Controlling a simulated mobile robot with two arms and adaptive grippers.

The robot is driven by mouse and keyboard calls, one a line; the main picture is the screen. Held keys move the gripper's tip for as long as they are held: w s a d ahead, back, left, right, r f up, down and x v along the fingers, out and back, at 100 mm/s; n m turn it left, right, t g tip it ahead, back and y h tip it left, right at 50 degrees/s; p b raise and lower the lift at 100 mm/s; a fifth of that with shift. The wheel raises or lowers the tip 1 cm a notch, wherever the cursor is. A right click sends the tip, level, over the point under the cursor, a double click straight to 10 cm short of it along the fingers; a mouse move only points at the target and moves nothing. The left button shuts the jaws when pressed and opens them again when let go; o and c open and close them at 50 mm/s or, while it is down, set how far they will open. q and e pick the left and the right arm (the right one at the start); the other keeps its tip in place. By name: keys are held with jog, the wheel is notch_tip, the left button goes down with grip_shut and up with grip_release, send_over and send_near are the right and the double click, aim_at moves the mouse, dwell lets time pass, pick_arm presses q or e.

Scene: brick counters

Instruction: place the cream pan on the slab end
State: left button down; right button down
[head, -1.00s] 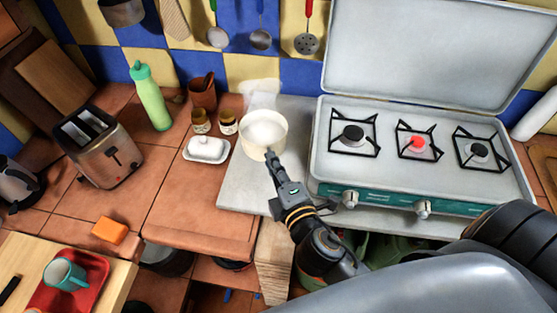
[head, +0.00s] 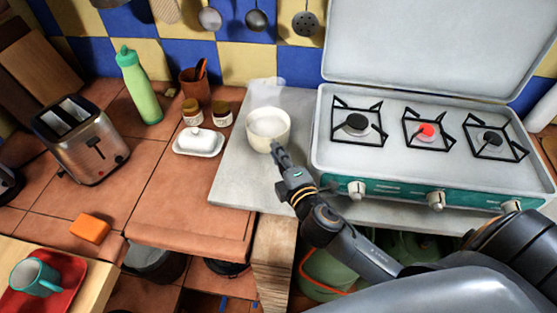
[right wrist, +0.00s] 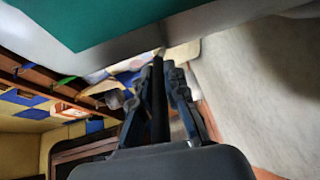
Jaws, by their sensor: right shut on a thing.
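The cream pan (head: 268,128) is upright over the left end of the grey slab (head: 235,185), left of the stove. Whether its base touches the slab is hard to tell. My right gripper (head: 277,152) is at the pan's near side, shut on its handle, which the fingers mostly hide. In the right wrist view the fingers (right wrist: 160,85) close around a dark bar, with a cream patch beyond them that I cannot make out clearly. My left gripper is not in view.
The stove (head: 420,150) with its raised lid stands right of the pan; one burner (head: 427,131) has a red centre. A white butter dish (head: 199,142), jars (head: 192,112) and a green bottle (head: 139,87) stand to the left. The slab's front left is bare.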

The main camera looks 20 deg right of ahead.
jog(key=shift+r, duration=0.2)
jog(key=shift+f, duration=0.2)
jog(key=c, duration=1.4)
grip_release()
jog(key=shift+s, duration=0.1)
jog(key=shift+r, duration=0.2)
jog(key=s+b, duration=0.1)
jog(key=s, duration=0.6)
jog(key=s+b, duration=0.1)
jog(key=s, duration=0.2)
jog(key=shift+s+a+r+b, duration=0.25)
jog(key=shift+a+r+b, duration=0.05)
jog(key=shift+r, duration=0.1)
jog(key=shift+s+r, duration=0.3)
jog(key=shift+s, duration=0.4)
